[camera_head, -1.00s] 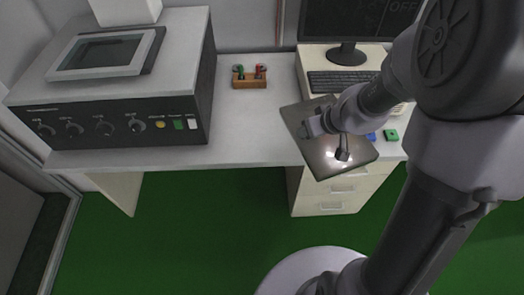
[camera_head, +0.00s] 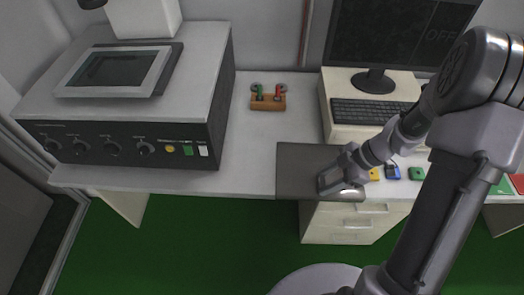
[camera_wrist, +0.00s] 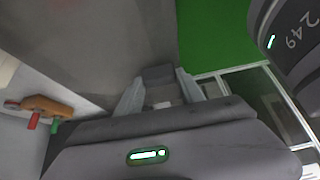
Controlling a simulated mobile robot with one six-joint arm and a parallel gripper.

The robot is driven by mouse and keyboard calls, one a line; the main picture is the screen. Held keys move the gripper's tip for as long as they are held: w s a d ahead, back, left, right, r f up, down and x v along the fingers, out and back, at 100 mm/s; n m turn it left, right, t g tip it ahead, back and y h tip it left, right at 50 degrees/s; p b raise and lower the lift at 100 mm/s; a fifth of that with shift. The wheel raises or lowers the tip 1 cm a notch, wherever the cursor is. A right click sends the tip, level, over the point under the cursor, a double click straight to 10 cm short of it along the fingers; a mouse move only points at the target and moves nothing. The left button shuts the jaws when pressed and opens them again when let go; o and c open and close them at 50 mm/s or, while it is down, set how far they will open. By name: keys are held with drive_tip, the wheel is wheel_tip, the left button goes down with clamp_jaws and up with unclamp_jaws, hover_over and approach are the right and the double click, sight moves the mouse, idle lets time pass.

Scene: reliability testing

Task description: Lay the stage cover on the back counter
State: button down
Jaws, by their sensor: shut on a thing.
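The stage cover is a flat dark grey plate (camera_head: 300,172). In the head view it is roughly level over the front part of the counter, with its front edge past the counter's front edge. I cannot tell whether it touches the counter. My gripper (camera_head: 343,186) is shut on the plate near its right side. The wrist view shows the plate (camera_wrist: 85,50) filling the upper left, with my gripper's fingers (camera_wrist: 160,95) against it. The white counter (camera_head: 258,135) lies behind and to the left of the plate.
A wooden holder (camera_head: 268,103) with green and red-handled tools stands behind the plate. A large instrument box (camera_head: 120,145) is on the left. A keyboard (camera_head: 372,112) and monitor are at the back right. Small coloured blocks (camera_head: 392,172) lie right of my gripper. Bare counter lies between box and plate.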

drive_tip(key=w+a+b, duration=0.1)
drive_tip(key=w+a, duration=0.3)
drive_tip(key=a, duration=0.5)
drive_tip(key=w+a+b, duration=0.2)
drive_tip(key=w+a, duration=0.2)
drive_tip(key=a, duration=0.4)
drive_tip(key=f+b, duration=0.1)
drive_tip(key=f, duration=0.3)
drive_tip(key=f+b, duration=0.1)
drive_tip(key=f, duration=0.2)
drive_tip(key=shift+a+b, duration=0.3)
drive_tip(key=shift+a, duration=0.1)
drive_tip(key=shift+w+a+f, duration=0.15)
drive_tip(key=shift+w+a, duration=0.05)
drive_tip(key=shift+b, duration=0.3)
drive_tip(key=c, duration=0.7)
unclamp_jaws()
